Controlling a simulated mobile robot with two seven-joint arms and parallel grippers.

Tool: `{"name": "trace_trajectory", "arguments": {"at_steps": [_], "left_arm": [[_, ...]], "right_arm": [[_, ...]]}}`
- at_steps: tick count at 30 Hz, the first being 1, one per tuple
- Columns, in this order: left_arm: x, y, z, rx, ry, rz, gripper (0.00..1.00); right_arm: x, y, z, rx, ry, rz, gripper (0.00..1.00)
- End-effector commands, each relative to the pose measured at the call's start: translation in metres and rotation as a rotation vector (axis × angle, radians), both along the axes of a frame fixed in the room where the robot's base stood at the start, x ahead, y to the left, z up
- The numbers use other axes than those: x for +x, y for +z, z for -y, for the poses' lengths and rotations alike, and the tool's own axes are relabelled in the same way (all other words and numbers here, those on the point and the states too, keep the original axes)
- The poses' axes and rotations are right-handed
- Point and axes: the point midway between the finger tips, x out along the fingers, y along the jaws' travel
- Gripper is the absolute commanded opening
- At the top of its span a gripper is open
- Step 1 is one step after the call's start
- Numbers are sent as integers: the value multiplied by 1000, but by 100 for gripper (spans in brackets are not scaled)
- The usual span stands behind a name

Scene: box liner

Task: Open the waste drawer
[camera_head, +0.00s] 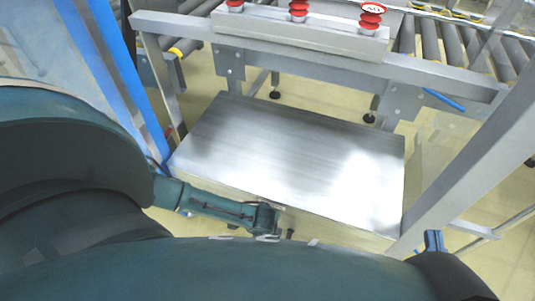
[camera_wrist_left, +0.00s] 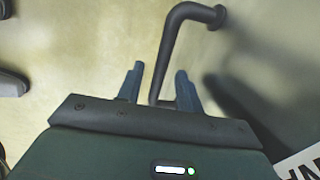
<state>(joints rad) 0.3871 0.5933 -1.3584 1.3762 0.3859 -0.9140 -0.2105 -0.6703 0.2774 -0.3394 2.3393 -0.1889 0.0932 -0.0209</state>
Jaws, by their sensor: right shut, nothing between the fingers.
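The waste drawer sits in a cabinet with a brushed steel top (camera_head: 300,150), in the middle of the head view. Its front is mostly hidden by my arm and body. A dark bent bar handle (camera_wrist_left: 180,40) stands out from a grey panel in the left wrist view. My left gripper (camera_wrist_left: 160,88) is open, with the lower part of the handle between its fingers; contact cannot be told. In the head view my left gripper (camera_head: 266,220) is at the cabinet's front edge. My right gripper (camera_head: 433,240) is shut and empty at the lower right.
A roller conveyor (camera_head: 455,45) with red suction cups (camera_head: 300,12) on a beam runs behind the cabinet. A slanted metal frame post (camera_head: 470,160) stands at the right, blue-edged posts (camera_head: 105,70) at the left. A white label (camera_wrist_left: 300,166) shows on the panel.

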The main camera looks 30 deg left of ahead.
Motion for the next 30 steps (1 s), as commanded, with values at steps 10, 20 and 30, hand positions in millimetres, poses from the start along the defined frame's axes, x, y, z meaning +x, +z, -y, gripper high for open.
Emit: {"name": "trace_trajectory", "arguments": {"at_steps": [10,20,30], "left_arm": [[0,0,0,0,0,0,20],[0,0,0,0,0,0,0],[-1,0,0,0,0,-1,0]], "right_arm": [[0,0,0,0,0,0,0],[0,0,0,0,0,-1,0],[0,1,0,-1,0,-2,0]]}}
